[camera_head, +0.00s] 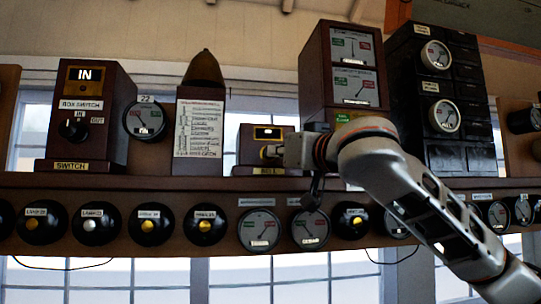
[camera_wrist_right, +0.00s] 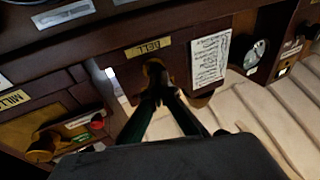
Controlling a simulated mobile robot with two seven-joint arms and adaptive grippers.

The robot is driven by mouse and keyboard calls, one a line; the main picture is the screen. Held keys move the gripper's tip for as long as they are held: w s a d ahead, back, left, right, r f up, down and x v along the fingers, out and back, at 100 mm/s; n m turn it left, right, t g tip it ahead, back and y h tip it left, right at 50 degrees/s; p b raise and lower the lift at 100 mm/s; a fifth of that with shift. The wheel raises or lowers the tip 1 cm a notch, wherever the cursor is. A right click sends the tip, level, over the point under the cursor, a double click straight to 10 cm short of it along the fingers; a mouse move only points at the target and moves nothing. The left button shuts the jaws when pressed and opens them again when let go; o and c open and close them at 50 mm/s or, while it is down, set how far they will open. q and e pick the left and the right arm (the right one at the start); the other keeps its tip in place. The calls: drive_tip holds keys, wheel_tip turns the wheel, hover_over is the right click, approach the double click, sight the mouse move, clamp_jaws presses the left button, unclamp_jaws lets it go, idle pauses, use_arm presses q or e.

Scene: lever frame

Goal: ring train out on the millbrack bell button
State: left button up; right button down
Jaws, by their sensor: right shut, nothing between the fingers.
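A small dark wooden bell box (camera_head: 248,138) stands on the shelf in the head view, with a lit amber window above and a brass plate below. In the right wrist view the box is upside down, with a brass BELL plate (camera_wrist_right: 142,48) and a round brass button (camera_wrist_right: 153,66) beside it. My right gripper (camera_head: 270,152) is shut and empty, its fingertips at the front of this box. In the wrist view the fingertips (camera_wrist_right: 160,90) overlap the button; whether they press it cannot be told. My left gripper is not in view.
A tall wooden instrument (camera_head: 313,80) with two dials stands right of the bell box, partly behind my right arm. A written card (camera_head: 199,128) is on the left. A row of round black plungers and dials (camera_head: 152,225) runs below the shelf.

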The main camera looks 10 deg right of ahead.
drive_tip(key=shift+s, duration=0.2)
drive_tip(key=shift+w, duration=0.2)
drive_tip(key=shift+w+p, duration=0.3)
drive_tip(key=shift+w, duration=0.3)
drive_tip(key=shift+s, duration=0.15)
drive_tip(key=shift+s+b, duration=0.4)
drive_tip(key=shift+s, duration=0.25)
drive_tip(key=shift+w, duration=0.15)
idle(2.5)
